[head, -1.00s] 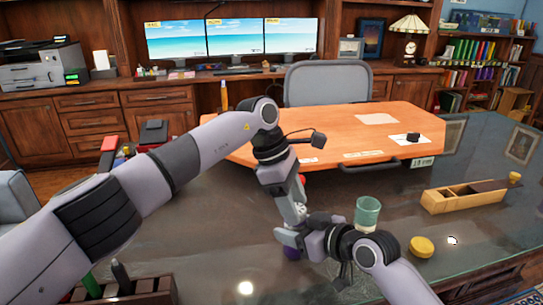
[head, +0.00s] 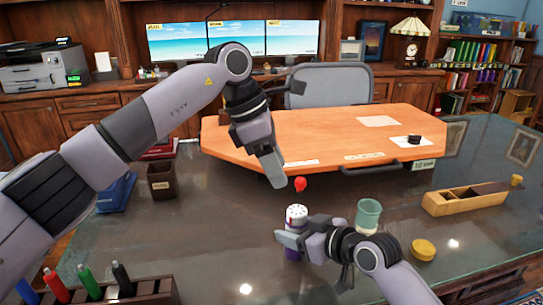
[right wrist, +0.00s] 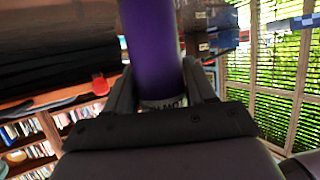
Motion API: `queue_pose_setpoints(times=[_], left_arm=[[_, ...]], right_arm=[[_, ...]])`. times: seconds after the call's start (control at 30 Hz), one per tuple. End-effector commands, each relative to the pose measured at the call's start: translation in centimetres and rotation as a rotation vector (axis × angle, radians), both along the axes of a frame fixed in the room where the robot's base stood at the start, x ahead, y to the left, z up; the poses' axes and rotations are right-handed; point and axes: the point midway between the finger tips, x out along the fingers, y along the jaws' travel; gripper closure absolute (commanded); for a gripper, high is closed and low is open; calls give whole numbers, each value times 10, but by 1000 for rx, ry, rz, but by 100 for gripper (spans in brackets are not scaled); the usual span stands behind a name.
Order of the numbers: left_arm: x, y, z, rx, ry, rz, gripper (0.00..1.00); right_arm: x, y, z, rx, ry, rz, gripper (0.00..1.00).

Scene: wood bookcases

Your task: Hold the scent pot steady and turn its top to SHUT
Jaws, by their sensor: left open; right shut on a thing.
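The scent pot (head: 296,218) stands upright on the dark glossy table, with a white top with reddish marks and a purple body. My right gripper (head: 290,240) is shut on its body from the right. In the right wrist view the purple body (right wrist: 152,45) stands between my right fingers, with a lettered white band low down. My left gripper (head: 277,180) is open and empty, above and behind the pot, clear of its top. The top's setting is too small to read.
A green glass cup (head: 368,215) stands right of the pot, and a yellow round tin (head: 422,249) and a wooden box (head: 465,199) lie farther right. A small red object (head: 300,184) is behind the pot. A marker rack (head: 140,288) is at front left.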

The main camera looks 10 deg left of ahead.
Motion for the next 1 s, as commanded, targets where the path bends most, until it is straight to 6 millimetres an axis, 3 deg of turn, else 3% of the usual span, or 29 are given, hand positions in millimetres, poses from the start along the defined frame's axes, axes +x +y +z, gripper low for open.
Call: queue_pose_setpoints(times=[0.1,0.7,0.73,0.8,1.0], left_arm=[[-1,7,17,-1,-2,1,45],[-1,6,15,-5,32,75,45],[-1,6,15,-5,32,75,45],[-1,6,15,-5,32,75,45],[-1,6,14,-5,32,75,45]], right_arm=[[0,0,0,0,0,0,83],[0,0,0,0,0,0,83],[0,0,0,0,0,0,39],[0,0,0,0,0,0,16],[0,0,0,0,0,0,15]])
